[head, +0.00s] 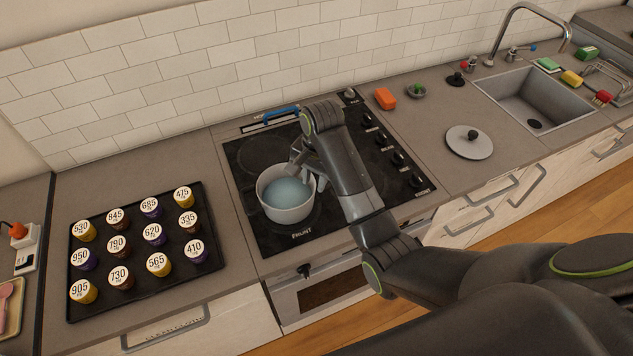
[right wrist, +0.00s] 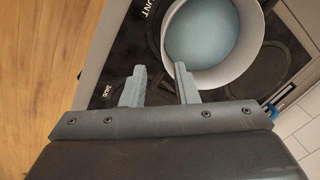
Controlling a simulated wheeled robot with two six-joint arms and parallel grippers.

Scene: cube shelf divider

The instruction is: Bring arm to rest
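My right arm reaches in from the lower right over the stove. My right gripper (head: 309,173) is at the right side of a white pot (head: 287,200) that holds pale blue liquid. In the right wrist view its two fingers (right wrist: 159,68) are apart with nothing between them. One finger is close to the rim of the pot (right wrist: 228,66); I cannot tell whether it touches. My left gripper is not in view.
The pot stands on the black stovetop (head: 262,236), with knobs along its right side. A black tray (head: 200,275) of numbered jars is at left. A pot lid (head: 468,143), an orange block (head: 385,98) and a sink (head: 530,100) are to the right.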

